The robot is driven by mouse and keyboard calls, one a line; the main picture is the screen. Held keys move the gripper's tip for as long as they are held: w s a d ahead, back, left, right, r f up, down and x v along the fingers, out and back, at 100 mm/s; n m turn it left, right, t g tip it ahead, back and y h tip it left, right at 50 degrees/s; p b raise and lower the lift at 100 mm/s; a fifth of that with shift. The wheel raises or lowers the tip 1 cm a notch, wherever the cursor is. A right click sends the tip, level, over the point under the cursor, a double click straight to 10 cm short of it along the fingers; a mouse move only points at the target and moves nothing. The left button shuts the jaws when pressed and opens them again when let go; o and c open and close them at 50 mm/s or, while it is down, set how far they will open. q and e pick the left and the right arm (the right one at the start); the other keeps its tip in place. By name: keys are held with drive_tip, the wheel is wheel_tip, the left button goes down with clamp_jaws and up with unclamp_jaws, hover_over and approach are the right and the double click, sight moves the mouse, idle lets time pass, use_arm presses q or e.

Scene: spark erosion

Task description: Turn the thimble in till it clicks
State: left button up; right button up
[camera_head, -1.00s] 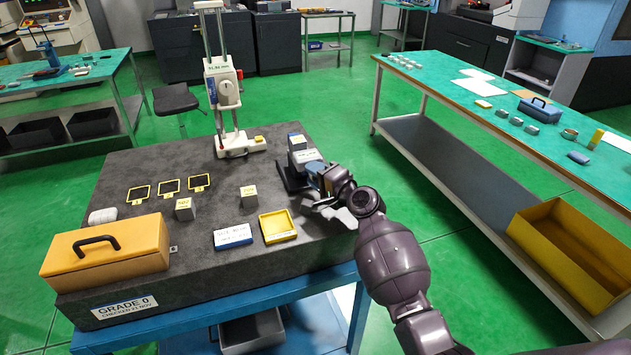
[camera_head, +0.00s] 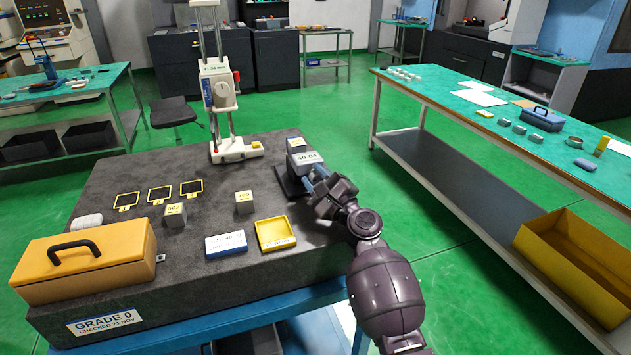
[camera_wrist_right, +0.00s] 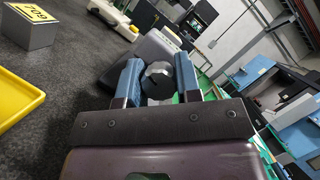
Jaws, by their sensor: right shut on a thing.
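A grey measuring instrument (camera_head: 297,160) with a white readout that seems to say 40.04 stands on a dark base near the right edge of the granite plate. Its grey, faceted thimble (camera_wrist_right: 157,82) shows between the blue fingers in the right wrist view. My right gripper (camera_head: 316,182) reaches the instrument from its right front side and is shut on the thimble. In the head view the fingers and wrist hide the thimble. The instrument's grey body (camera_wrist_right: 155,45) is just beyond the fingertips. My left gripper is out of view.
On the granite plate (camera_head: 205,285) are a yellow tray (camera_head: 275,233), a blue-and-white box (camera_head: 226,244), grey blocks (camera_head: 175,215) (camera_head: 244,202), an orange case (camera_head: 85,262) and a tall white height gauge (camera_head: 220,90). A green-topped bench (camera_head: 450,98) stands right, across a clear floor.

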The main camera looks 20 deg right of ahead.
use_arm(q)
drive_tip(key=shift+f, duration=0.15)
use_arm(e)
drive_tip(key=shift+f+m, duration=0.15)
drive_tip(key=shift+m, duration=0.35)
drive_tip(key=shift+m+h, duration=0.3)
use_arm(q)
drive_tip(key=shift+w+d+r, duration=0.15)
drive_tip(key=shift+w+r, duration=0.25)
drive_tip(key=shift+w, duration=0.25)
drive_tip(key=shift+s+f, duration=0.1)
use_arm(e)
drive_tip(key=o, duration=0.9)
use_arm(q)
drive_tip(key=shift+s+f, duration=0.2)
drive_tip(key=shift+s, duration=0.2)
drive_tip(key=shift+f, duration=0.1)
